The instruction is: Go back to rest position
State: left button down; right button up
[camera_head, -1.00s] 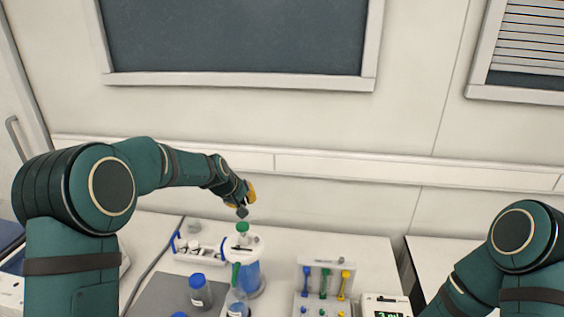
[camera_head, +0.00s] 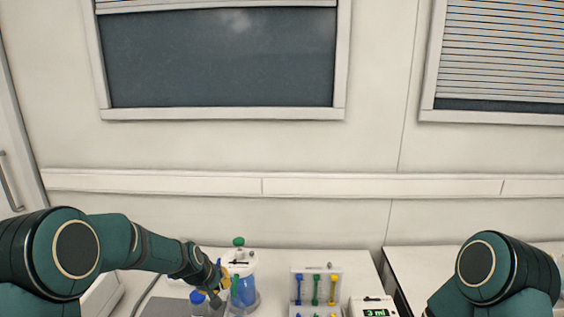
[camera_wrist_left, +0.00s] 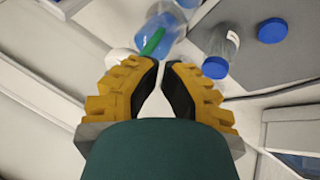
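My left gripper (camera_head: 222,279) has yellow fingers with black pads. In the head view it is low, in front of or beside the reactor vessel (camera_head: 252,291) with blue content and a green knob (camera_head: 239,241) on top. In the left wrist view the gripper (camera_wrist_left: 162,64) shows its fingertips a narrow gap apart, with nothing held between them. A green part (camera_wrist_left: 152,42) and the blue vessel (camera_wrist_left: 172,20) lie beyond the tips. My right arm comes in at lower right; its gripper is out of view.
A rack (camera_head: 332,278) with blue, green and yellow valves stands right of the vessel. A small display (camera_head: 377,313) reads 3 ml. A blue-capped bottle (camera_head: 197,298) is below my left gripper.

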pick_arm(q)
jog(key=s+d+f+m+g+b, duration=0.1)
jog(key=s+d+f+g+b, duration=0.1)
jog(key=s+f, duration=0.9)
jog(key=s+d+f+m+g+h+b, duration=0.1)
jog(key=s+d+f, duration=0.4)
jog(key=s+f, duration=0.7)
jog(key=s+b, duration=0.1)
jog(key=s, duration=0.5)
jog(key=shift+s+d+g+b, duration=0.15)
jog(key=shift+s+g+b, duration=0.15)
jog(key=shift+g+b, duration=0.1)
pick_arm(e)
notch_tip(320, 180, down, 6)
jog(key=shift+s+a+r, duration=0.1)
